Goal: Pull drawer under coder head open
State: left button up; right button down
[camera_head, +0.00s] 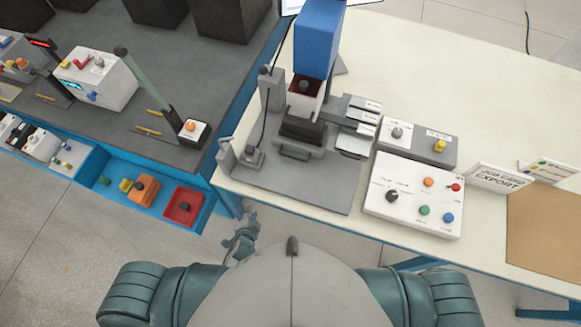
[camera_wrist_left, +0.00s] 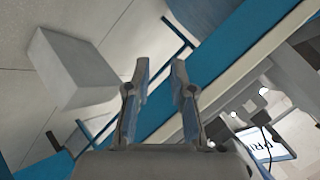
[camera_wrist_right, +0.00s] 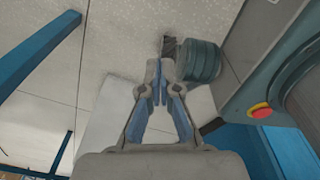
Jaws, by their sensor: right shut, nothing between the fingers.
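The coder machine has a blue upper housing (camera_head: 318,38) and stands on a grey base plate (camera_head: 300,184) at the left end of the cream table. Under its head is a dark drawer block (camera_head: 303,130) with a grey bar handle (camera_head: 291,153) at its front. No gap shows at the drawer. My left gripper (camera_head: 246,228) is low, in front of the table's left corner and apart from the handle. In the left wrist view its fingers (camera_wrist_left: 156,78) are spread and empty. My right gripper (camera_wrist_right: 157,68) is shut and empty over floor in the right wrist view; the head view does not show it.
A white control box (camera_head: 412,195) with coloured buttons and a grey switch box (camera_head: 418,142) stand right of the machine. A dark bench with blue trays (camera_head: 153,190) stands left.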

pick_arm(q)
notch_tip(320, 180, up, 5)
jog(key=t, duration=0.1)
jog(key=m+t+h, duration=0.4)
jog(key=m+h, duration=0.1)
jog(key=m, duration=0.5)
send_near(295, 166)
jog(key=s+a+r, duration=0.2)
jog(key=s+r, duration=0.3)
jog(key=s, duration=0.1)
jog(key=x, duration=1.1)
jog(key=f+p+x, duration=0.1)
jog(key=x, duration=0.4)
jog(key=shift+w+d, duration=0.1)
jog(key=shift+w, duration=0.15)
pick_arm(e)
jog(key=shift+a+r, duration=0.25)
jog(key=shift+r, duration=0.15)
pick_arm(q)
jog(key=shift+f, duration=0.1)
grip_shut()
